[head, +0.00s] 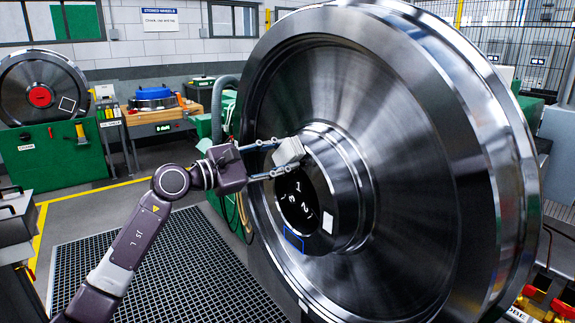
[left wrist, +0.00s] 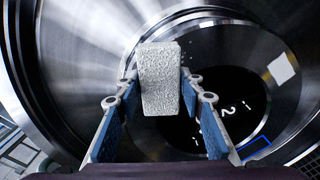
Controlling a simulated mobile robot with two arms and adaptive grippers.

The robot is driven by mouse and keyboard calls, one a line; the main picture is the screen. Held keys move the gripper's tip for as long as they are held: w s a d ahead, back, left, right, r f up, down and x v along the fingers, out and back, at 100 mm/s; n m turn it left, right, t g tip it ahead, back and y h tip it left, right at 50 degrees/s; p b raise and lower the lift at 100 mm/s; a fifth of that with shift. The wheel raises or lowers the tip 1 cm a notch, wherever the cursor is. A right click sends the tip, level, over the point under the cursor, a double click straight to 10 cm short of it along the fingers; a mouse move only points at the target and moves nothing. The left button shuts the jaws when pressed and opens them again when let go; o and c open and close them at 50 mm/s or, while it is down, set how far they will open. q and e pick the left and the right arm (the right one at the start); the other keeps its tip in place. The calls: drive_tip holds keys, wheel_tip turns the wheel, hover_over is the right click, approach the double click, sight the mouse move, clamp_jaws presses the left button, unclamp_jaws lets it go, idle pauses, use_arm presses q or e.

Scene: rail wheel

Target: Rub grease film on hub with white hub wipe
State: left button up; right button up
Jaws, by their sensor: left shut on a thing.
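A white, rough-textured block, the hub wipe (head: 289,150), is held between the fingers of my left gripper (head: 283,155). In the left wrist view the wipe (left wrist: 160,82) stands between the two blue-padded fingers. The wipe is in front of the upper left edge of the hub (head: 352,190), a steel ring around a dark centre (head: 296,190) with white figures. I cannot tell whether the wipe touches the hub. A light square patch (head: 328,222) and a blue outlined square (head: 294,240) show on the hub's lower part. I cannot make out a distinct grease film. My right gripper is out of view.
The large steel wheel (head: 420,130) fills the right side. A green stand (head: 55,158) with another wheel and a workbench (head: 160,117) with a blue-topped item are at the back left. Floor grating (head: 165,265) lies below my left arm, with clear space above it.

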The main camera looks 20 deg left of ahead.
sight(305, 158)
use_arm(q)
drive_tip(key=shift+w+a+b, duration=0.3)
drive_tip(key=shift+a, duration=0.2)
drive_tip(key=shift+w+a+b, duration=0.25)
drive_tip(key=shift+a, duration=0.2)
drive_tip(key=shift+w+a+b, duration=0.45)
drive_tip(key=shift+w+a, duration=0.2)
drive_tip(key=shift+w, duration=0.2)
drive_tip(key=shift+s+d+p, duration=0.15)
drive_tip(key=shift+s+d, duration=0.45)
drive_tip(key=shift+d, duration=0.2)
drive_tip(key=shift+s+d+p, duration=0.15)
drive_tip(key=shift+s+d, duration=0.45)
drive_tip(key=shift+d, duration=0.15)
drive_tip(key=shift+s+d+r+p, duration=0.1)
drive_tip(key=shift+s+d+p, duration=0.4)
drive_tip(key=shift+s+d, duration=0.75)
drive_tip(key=shift+d, duration=0.35)
drive_tip(key=shift+s+d, duration=0.1)
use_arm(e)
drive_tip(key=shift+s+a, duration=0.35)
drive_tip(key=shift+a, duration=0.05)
